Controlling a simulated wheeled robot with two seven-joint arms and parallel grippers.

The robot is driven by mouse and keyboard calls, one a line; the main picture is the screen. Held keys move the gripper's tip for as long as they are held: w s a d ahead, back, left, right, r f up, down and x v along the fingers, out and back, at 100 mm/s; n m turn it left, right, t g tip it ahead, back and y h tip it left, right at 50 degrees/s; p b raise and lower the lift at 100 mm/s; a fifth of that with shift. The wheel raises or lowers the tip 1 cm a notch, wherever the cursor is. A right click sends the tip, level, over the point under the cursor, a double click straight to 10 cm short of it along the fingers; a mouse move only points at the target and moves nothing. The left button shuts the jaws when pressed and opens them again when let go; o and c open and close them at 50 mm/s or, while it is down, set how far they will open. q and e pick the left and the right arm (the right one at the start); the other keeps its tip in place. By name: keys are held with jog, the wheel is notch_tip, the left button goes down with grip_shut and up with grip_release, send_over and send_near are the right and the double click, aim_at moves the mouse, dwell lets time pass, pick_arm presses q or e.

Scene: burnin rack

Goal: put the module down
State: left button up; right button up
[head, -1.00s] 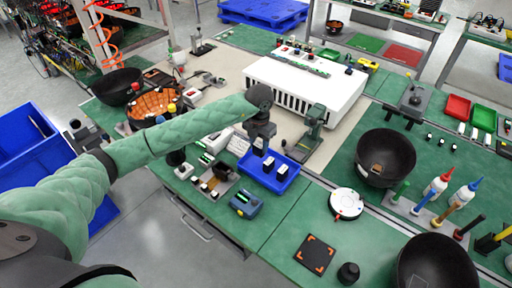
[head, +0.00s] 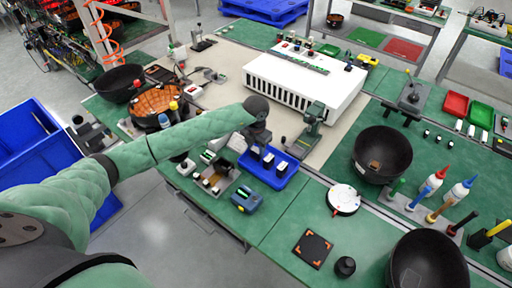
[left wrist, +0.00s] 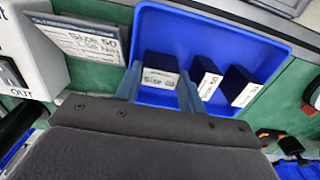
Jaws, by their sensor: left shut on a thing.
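My left gripper (head: 256,148) is over the left part of a blue tray (head: 265,179). In the left wrist view, the gripper's two fingers (left wrist: 160,92) are shut on a black module (left wrist: 160,66) with a white label. The held module is upright, its lower part inside the tray outline; I cannot tell whether it touches the floor. Two similar black modules (left wrist: 208,78) (left wrist: 240,85) stand to its right in the tray (left wrist: 217,33), apart from it. They show in the head view (head: 267,160) (head: 281,169) too. My right gripper is out of view.
A white slotted chassis (head: 305,85) stands behind the tray. A grey box of small parts (head: 215,178) and a blue-grey meter (head: 247,199) lie left and in front.

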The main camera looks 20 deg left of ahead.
pick_arm(q)
jog(key=shift+f, duration=0.1)
jog(key=o, duration=1)
jog(key=shift+c, duration=0.2)
